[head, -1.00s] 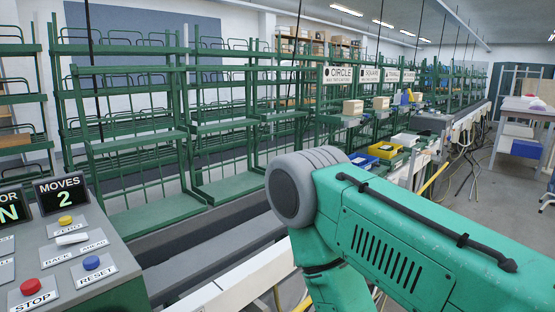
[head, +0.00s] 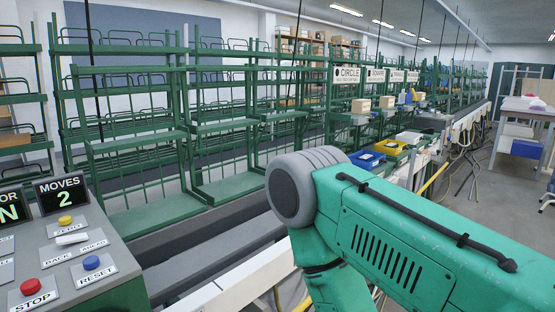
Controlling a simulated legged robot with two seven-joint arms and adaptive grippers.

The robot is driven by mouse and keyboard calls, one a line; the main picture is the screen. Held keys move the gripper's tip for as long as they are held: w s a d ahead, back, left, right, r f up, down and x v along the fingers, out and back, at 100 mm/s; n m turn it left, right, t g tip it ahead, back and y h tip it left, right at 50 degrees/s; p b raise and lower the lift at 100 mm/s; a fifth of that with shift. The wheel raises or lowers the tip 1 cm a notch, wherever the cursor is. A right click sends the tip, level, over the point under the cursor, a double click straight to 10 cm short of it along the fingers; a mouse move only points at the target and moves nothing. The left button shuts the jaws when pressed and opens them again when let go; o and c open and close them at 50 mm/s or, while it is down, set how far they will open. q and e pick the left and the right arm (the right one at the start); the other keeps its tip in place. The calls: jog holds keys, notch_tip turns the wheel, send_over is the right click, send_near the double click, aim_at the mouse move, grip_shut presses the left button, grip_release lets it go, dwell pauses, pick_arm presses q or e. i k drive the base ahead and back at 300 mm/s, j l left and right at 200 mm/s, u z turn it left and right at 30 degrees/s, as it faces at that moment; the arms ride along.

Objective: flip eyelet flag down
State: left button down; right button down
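I cannot make out an eyelet flag in the head view. The control panel (head: 110,268) at lower left has a red STOP button (head: 31,286), a blue RESET button (head: 91,263), a yellow ZERO button (head: 65,221) and a white lever (head: 72,239) between the BACK and AHEAD labels. Its MOVES display (head: 62,190) reads 2. A green arm of mine fills the lower right of the view. Neither of my grippers shows.
Green wire racks (head: 225,150) stand along the left and middle. Stations under a CIRCLE sign (head: 347,76) and other signs run to the back, with cardboard boxes (head: 361,105), a blue tray (head: 367,159) and a yellow tray (head: 390,148). Open floor (head: 490,205) lies at right.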

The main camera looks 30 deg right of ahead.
aim_at(428, 153)
jog(key=z, duration=1.1)
jog(key=i+l, duration=0.25)
jog(key=l, duration=0.15)
jog(key=i+l, duration=0.5)
jog(key=l, duration=0.25)
jog(key=i+l+u, duration=0.1)
jog(key=i+l, duration=0.4)
jog(key=l, duration=0.25)
jog(key=i+l, duration=0.25)
jog(key=l, duration=0.15)
jog(key=i+l, duration=0.25)
jog(key=l, duration=0.15)
jog(key=i+l+u, duration=0.1)
jog(key=i+l, duration=0.15)
jog(key=l, duration=0.15)
jog(key=i+l, duration=0.35)
jog(key=l, duration=0.15)
jog(key=i+l, duration=0.4)
jog(key=i+l+u, duration=0.1)
jog(key=i+l, duration=0.25)
jog(key=l, duration=0.2)
